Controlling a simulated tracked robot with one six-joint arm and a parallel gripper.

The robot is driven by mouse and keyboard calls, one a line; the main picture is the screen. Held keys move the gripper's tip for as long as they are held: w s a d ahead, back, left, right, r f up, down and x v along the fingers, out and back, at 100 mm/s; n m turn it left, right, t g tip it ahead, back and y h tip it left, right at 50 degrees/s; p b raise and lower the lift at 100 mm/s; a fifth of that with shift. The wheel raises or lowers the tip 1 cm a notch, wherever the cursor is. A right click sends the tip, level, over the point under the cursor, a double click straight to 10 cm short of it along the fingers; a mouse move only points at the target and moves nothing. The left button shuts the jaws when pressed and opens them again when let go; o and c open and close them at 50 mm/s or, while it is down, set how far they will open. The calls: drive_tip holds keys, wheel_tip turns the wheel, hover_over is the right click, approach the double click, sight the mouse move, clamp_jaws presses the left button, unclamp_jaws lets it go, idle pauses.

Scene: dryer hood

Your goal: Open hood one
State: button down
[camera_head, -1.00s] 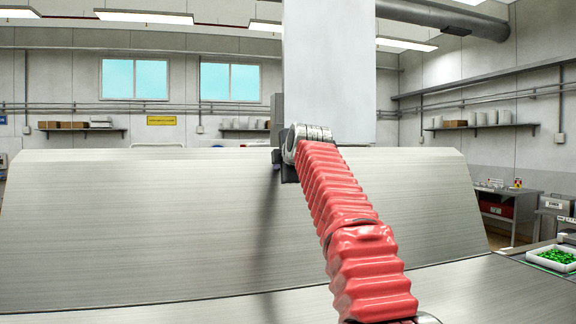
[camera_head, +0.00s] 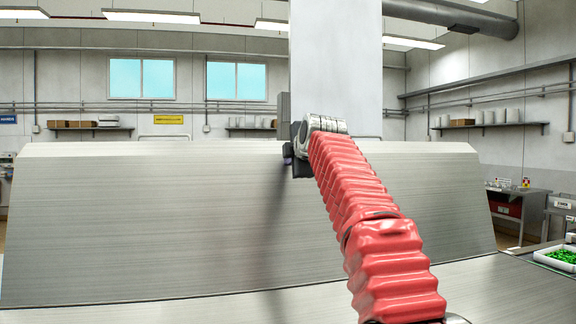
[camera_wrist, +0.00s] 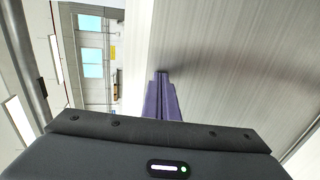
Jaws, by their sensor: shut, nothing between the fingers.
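A wide brushed-metal panel (camera_head: 150,220), seemingly the dryer hood, leans across the middle of the head view. Its lower edge meets another flat metal surface (camera_head: 480,290). No number or handle shows on it. My gripper (camera_head: 289,154) is at the panel's upper edge, mostly hidden behind my wrist in the head view. In the wrist view my gripper's purple fingers (camera_wrist: 162,78) are together and empty, beside the metal panel (camera_wrist: 230,50) on the right. I cannot tell whether they touch it.
A white upright column (camera_head: 335,70) rises behind my wrist. At the right stand a tray of green pieces (camera_head: 556,256) and a side table (camera_head: 518,205). Wall shelves (camera_head: 490,127) and windows (camera_head: 141,78) are far behind. The air in front of the panel's left part is clear.

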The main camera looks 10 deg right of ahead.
drive_tip(key=r+v, duration=0.1)
drive_tip(key=v, duration=0.9)
drive_tip(key=shift+w+r, duration=0.2)
drive_tip(key=shift+r, duration=0.15)
drive_tip(key=shift+d, duration=0.1)
